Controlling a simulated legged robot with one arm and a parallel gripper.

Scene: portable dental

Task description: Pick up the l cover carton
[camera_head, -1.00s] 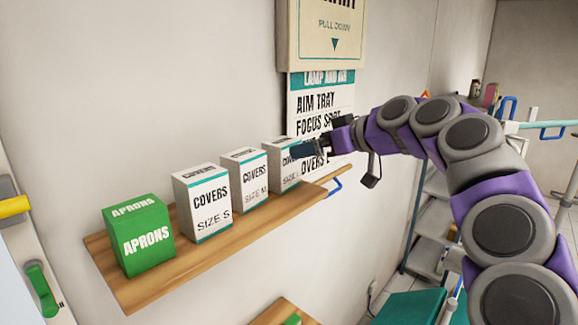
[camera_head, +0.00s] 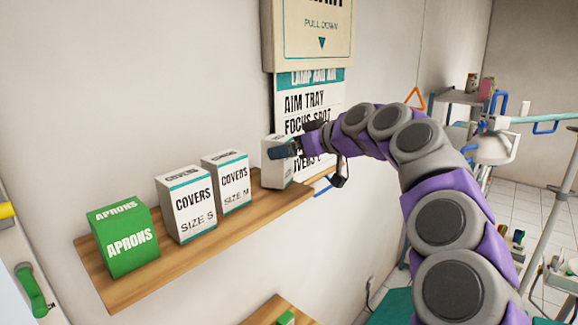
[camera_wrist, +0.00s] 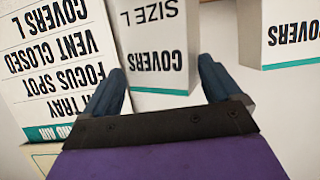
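The L cover carton (camera_head: 274,171) is white with a teal band and stands upright at the far end of the wooden shelf (camera_head: 178,248). I cannot tell whether its base touches the shelf. My gripper (camera_head: 284,149) is at its upper part, hiding some of its front.
The M carton (camera_head: 229,185), S carton (camera_head: 190,208) and green aprons box (camera_head: 124,243) stand in a row to the left. A wall sign (camera_head: 310,100) is just behind. The M carton also shows in the wrist view (camera_wrist: 280,32), with a gap beside the L carton.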

